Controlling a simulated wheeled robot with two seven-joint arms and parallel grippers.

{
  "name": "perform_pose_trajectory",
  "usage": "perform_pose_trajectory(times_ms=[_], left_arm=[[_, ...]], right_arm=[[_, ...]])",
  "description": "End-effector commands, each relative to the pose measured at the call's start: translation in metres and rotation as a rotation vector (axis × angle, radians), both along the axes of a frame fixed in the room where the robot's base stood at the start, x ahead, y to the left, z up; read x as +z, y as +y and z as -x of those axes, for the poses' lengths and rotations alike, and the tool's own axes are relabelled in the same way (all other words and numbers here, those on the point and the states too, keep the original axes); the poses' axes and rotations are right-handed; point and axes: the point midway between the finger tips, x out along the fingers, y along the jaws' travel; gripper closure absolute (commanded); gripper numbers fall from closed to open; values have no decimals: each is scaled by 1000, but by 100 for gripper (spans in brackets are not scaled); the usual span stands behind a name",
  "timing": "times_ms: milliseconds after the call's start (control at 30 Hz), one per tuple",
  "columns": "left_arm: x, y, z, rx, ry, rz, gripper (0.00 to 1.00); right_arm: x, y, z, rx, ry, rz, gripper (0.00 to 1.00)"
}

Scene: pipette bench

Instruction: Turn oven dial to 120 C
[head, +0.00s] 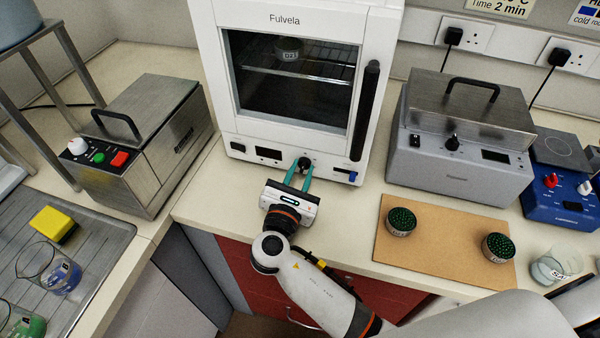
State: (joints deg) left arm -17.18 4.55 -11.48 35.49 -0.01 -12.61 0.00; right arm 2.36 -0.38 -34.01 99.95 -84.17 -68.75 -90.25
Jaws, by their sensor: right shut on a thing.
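The white oven (214,100), marked Fulvela, stands on the bench at the top middle with its glass door closed. Its dark dial (304,163) sits on the lower front panel, right of a small dark display (268,153). My right gripper (299,172) reaches up to the panel, and its teal fingers are shut on the dial, one on each side. The fingers partly hide the dial, and its setting cannot be read. My left gripper is not in view.
A grey water bath (455,170) stands right of the oven, and a steel unit (150,165) stands left. A brown board (440,250) with two dark green-topped pots (401,221) lies at front right. Beakers and a yellow sponge (54,224) are at the left.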

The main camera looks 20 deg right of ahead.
Motion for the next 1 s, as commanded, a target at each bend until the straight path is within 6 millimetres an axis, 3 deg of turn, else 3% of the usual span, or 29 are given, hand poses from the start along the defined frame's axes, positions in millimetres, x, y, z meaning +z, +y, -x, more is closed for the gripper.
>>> perform_pose_trajectory(times_ms=[500,1000], left_arm=[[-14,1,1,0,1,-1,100],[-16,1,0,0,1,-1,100]], right_arm=[[-2,0,1,0,-185,-276,97],[-1,-1,1,-1,-222,-331,97]])
